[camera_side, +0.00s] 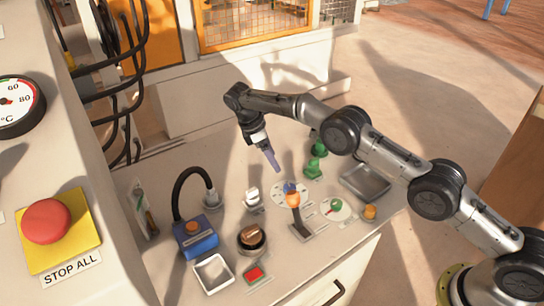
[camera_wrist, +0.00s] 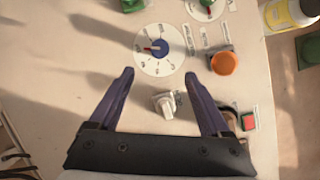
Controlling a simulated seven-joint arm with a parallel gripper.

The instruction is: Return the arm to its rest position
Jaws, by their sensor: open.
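My gripper (camera_side: 275,166) hangs over the bench (camera_side: 165,170) at the end of my arm, its fingers pointing down. In the wrist view my gripper (camera_wrist: 159,77) shows two purple fingers spread apart with nothing held between them. Below and between them is a small white switch (camera_wrist: 165,104), and a white dial with a blue knob (camera_wrist: 158,49) lies just ahead of the fingertips. The gripper appears clear of the bench; the side view does not show the gap between the fingers.
An orange ball-topped lever (camera_side: 293,200) stands mid-bench. Nearby are a blue box (camera_side: 196,240), a metal tray (camera_side: 214,273), a red button (camera_side: 254,274), a larger tray (camera_side: 366,182) and green pieces (camera_side: 314,168). A red stop button (camera_side: 46,221) is at left.

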